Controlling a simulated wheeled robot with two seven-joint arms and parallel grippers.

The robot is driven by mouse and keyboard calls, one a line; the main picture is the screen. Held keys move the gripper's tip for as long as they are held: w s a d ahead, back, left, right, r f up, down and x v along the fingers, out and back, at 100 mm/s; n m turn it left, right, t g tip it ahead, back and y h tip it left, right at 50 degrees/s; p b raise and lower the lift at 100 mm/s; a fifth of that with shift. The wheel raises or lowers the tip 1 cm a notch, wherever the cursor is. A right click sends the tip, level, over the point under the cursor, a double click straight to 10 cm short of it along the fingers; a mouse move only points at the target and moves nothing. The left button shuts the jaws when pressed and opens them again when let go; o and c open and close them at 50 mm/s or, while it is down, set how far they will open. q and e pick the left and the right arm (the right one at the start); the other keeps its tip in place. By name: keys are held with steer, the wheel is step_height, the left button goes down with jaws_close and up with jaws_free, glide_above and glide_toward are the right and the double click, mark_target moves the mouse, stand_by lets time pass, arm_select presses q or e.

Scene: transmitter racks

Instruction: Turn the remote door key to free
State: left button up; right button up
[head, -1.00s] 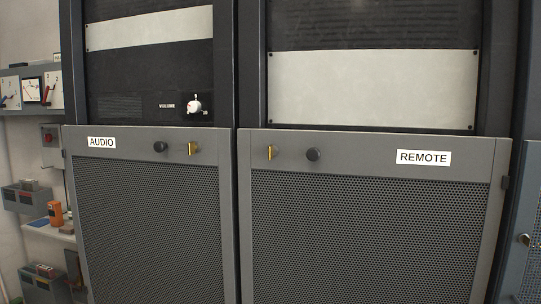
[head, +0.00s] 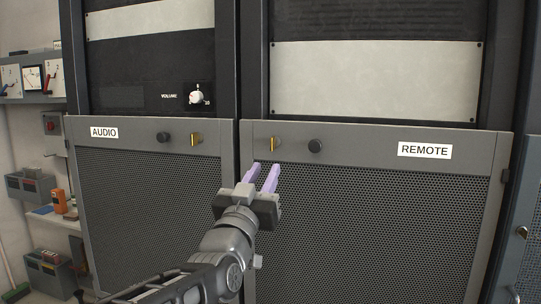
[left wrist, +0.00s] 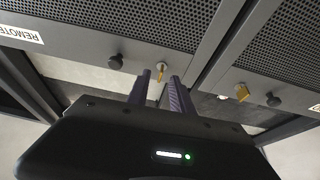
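The remote door key (head: 273,143) is a small brass key near the top left corner of the door labelled REMOTE (head: 425,151). In the left wrist view the remote door key (left wrist: 161,71) shows beyond the fingertips and looks tilted. My left gripper (head: 263,170) has purple fingers and is a little below the key in the head view. In the left wrist view my left gripper (left wrist: 161,84) has its fingers apart, with the key seen between their tips. Nothing is held, and I cannot tell the exact distance to the key. My right gripper is not in view.
A black knob (head: 315,146) sits just right of the key. The AUDIO door (head: 150,210) on the left has its own brass key (head: 195,139) and black knob (head: 163,138). A volume dial (head: 197,97) is above it. Shelves with small items stand at the far left.

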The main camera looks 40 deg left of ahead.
mark_target(271, 146)
arm_select(q)
steer(key=shift+s+a+r, duration=0.15)
steer(key=shift+s+r, duration=0.3)
steer(key=shift+r, duration=0.4)
steer(key=p+x, duration=0.3)
steer(key=x, duration=0.4)
steer(key=shift+r, duration=0.15)
steer(key=shift+w+a, duration=0.1)
steer(key=shift+w, duration=0.25)
jaws_close()
